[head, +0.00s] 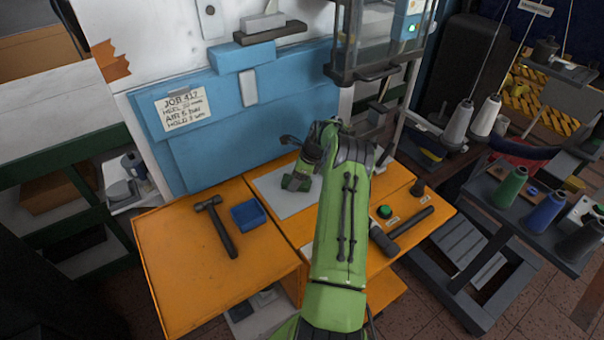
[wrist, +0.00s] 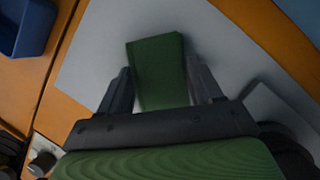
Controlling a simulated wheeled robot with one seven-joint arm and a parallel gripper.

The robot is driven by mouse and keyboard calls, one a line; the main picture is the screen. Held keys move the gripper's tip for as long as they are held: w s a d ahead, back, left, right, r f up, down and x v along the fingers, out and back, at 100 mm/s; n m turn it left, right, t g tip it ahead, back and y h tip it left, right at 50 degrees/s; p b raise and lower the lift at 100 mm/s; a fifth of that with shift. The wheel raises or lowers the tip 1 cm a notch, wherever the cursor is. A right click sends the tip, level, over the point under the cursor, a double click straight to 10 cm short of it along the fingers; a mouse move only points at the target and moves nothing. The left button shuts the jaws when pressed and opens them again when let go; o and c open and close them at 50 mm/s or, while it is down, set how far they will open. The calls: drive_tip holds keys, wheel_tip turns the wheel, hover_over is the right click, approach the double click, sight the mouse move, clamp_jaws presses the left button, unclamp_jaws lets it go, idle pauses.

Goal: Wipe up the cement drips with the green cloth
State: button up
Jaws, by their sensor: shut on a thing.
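The green cloth (wrist: 158,62) shows in the wrist view between the two dark fingers of my gripper (wrist: 160,92), folded into a small pad. My gripper is shut on it, over the pale grey plate (wrist: 105,65). In the head view my gripper (head: 296,182) is above the grey plate (head: 275,190) on the orange bench, partly hidden by my green arm. I cannot tell whether the cloth touches the plate. I cannot make out any cement drips in either view.
A hammer (head: 218,228) and a blue tray (head: 248,215) lie on the orange bench (head: 170,250) to the left. A green button (head: 384,211) and a dark-handled tool (head: 405,228) are to the right. A blue panel (head: 205,140) stands behind. Thread spools (head: 510,187) stand far right.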

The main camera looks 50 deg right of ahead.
sight(280, 190)
drive_tip(key=shift+w+a+f+p, duration=0.1)
drive_tip(key=shift+w+a+p, duration=0.2)
drive_tip(key=shift+a, duration=0.9)
drive_tip(key=shift+w+a+p, duration=0.1)
drive_tip(key=shift+w+a, duration=0.3)
drive_tip(key=shift+a, duration=0.8)
drive_tip(key=shift+w, duration=0.1)
drive_tip(key=shift+s+d, duration=0.3)
drive_tip(key=shift+d, duration=0.8)
drive_tip(key=shift+s+d, duration=0.25)
drive_tip(key=shift+d, duration=0.8)
drive_tip(key=d, duration=0.1)
drive_tip(key=s+d+b, duration=0.1)
drive_tip(key=d, duration=0.1)
drive_tip(key=shift+b, duration=0.3)
drive_tip(key=shift+s+d, duration=0.1)
drive_tip(key=shift+d, duration=0.15)
drive_tip(key=shift+w+a+p, duration=0.25)
drive_tip(key=shift+a, duration=0.6)
drive_tip(key=shift+w+a+p, duration=0.25)
drive_tip(key=shift+a, duration=0.55)
drive_tip(key=shift+w+a+f+p, duration=0.1)
drive_tip(key=shift+w+a, duration=0.1)
drive_tip(key=shift+a, duration=0.55)
drive_tip(key=shift+w+a+p, duration=0.1)
drive_tip(key=shift+w+a, duration=0.1)
drive_tip(key=shift+a, duration=0.6)
drive_tip(key=shift+w+a+f+p, duration=0.1)
drive_tip(key=shift+w+a, duration=0.1)
drive_tip(key=shift+a, duration=0.55)
